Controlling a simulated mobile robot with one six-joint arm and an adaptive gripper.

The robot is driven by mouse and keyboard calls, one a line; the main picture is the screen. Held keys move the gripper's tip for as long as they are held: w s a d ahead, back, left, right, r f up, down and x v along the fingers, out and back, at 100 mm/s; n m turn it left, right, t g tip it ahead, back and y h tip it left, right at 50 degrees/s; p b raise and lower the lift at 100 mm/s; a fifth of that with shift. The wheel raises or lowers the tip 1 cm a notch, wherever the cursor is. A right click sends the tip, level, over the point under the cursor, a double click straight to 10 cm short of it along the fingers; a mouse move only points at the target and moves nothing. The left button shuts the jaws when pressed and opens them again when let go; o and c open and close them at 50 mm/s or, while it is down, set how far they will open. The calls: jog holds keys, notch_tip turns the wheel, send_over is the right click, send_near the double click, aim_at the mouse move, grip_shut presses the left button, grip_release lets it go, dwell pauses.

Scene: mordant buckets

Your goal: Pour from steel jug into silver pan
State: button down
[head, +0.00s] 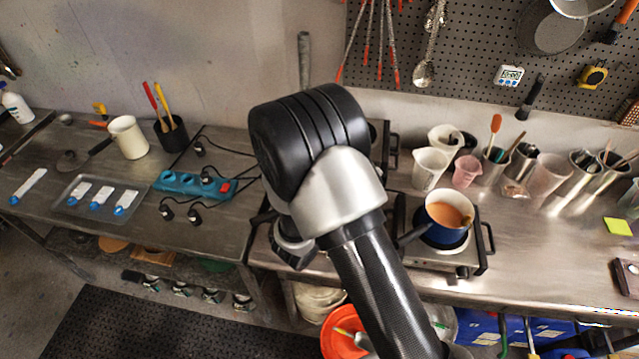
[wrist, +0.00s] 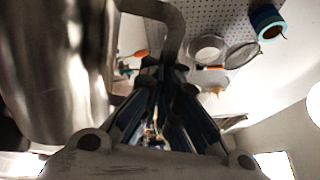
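In the wrist view the steel jug (wrist: 50,70) fills the left side, large and shiny, with its curved handle (wrist: 172,22) arching over to my gripper (wrist: 165,78). The dark fingers are closed around the lower part of the handle. The jug's mouth and contents do not show. In the head view my arm hides the gripper and the jug. I cannot make out a silver pan for certain. A grey handle (head: 304,60) stands up behind my arm, and what it belongs to is hidden.
A blue-and-white saucepan (head: 447,212) with orange liquid sits on the right burner. Cups and utensil holders (head: 493,165) stand behind it. A teal power strip (head: 190,184) with loose plugs, a tray (head: 100,196) and a cream mug (head: 128,138) are on the left bench.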

jog(key=shift+w+a+r+p, duration=0.25)
jog(key=shift+a+p, duration=0.1)
jog(key=shift+w+a, duration=0.15)
jog(key=shift+a+r+n, duration=0.1)
jog(key=shift+a+n, duration=0.05)
jog(key=shift+n, duration=0.15)
jog(key=shift+w, duration=0.1)
dwell(0.3)
